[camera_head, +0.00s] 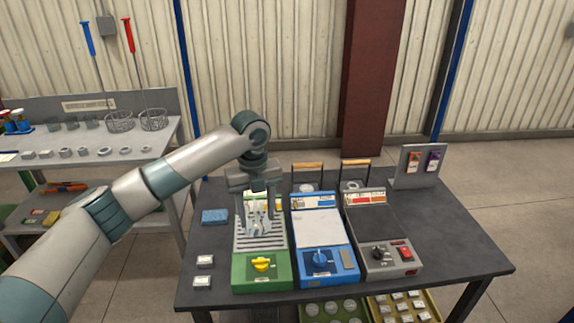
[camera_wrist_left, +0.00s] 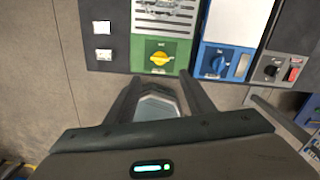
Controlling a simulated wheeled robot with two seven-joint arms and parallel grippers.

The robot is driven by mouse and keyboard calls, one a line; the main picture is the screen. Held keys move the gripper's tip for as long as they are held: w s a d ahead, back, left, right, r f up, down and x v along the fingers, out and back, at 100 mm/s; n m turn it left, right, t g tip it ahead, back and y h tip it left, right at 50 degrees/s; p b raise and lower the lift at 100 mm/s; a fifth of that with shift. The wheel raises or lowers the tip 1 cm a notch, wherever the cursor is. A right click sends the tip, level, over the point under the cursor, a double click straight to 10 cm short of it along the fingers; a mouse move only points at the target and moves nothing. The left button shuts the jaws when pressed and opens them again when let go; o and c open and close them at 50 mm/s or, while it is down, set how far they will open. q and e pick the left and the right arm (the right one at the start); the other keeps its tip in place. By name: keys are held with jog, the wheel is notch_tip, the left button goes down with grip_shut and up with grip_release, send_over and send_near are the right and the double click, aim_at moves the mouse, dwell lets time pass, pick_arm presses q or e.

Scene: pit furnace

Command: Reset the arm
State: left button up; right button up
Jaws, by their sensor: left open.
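My left arm reaches in from the left in the head view. Its gripper (camera_head: 258,228) points down over the slatted top of the green unit (camera_head: 262,270). The jaws are open; the two fingers also show apart in the left wrist view (camera_wrist_left: 160,80). A pale, many-sided shape (camera_wrist_left: 160,104) shows between the fingers there, and I cannot tell what it is. The gripper hides part of the green unit's top. My right gripper is in neither view.
A blue unit (camera_head: 320,250) and a grey unit (camera_head: 385,255) stand right of the green one on the dark table (camera_head: 450,250). A blue sponge-like block (camera_head: 214,217) lies left. Trays (camera_head: 333,312) sit below. A side bench (camera_head: 100,158) holds wire baskets and small parts.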

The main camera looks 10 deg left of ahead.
pick_arm(q)
jog(key=s+d+f+n+t+h, duration=0.1)
jog(key=s+d+f+n, duration=0.3)
jog(key=s+f, duration=0.25)
jog(key=s+d+f+n+h, duration=0.1)
jog(key=s+d+f+n, duration=0.25)
jog(key=s+f, duration=0.3)
jog(key=s+d+f+n+t+h, duration=0.1)
jog(key=s+d+f+n+h, duration=0.1)
jog(key=s+d+f+n, duration=0.35)
jog(key=s+a+f+n+t+y, duration=0.1)
jog(key=s+a+f+n+y, duration=0.15)
jog(key=s+a+n, duration=0.75)
jog(key=s+a+f+n+t+y, duration=0.1)
jog(key=s+a+f+n, duration=0.35)
jog(key=s, duration=0.85)
jog(key=s+f+x, duration=0.1)
jog(key=s+x, duration=0.1)
jog(key=x, duration=0.9)
jog(key=s+a+f+x, duration=0.1)
jog(key=s+x, duration=0.1)
jog(key=x, duration=0.9)
jog(key=s+f, duration=0.5)
jog(key=f, duration=0.3)
jog(key=s+f, duration=0.4)
jog(key=f, duration=0.5)
jog(key=shift+s+d+t+h, duration=0.25)
jog(key=shift+s+t+h, duration=0.05)
jog(key=shift+s+h, duration=0.1)
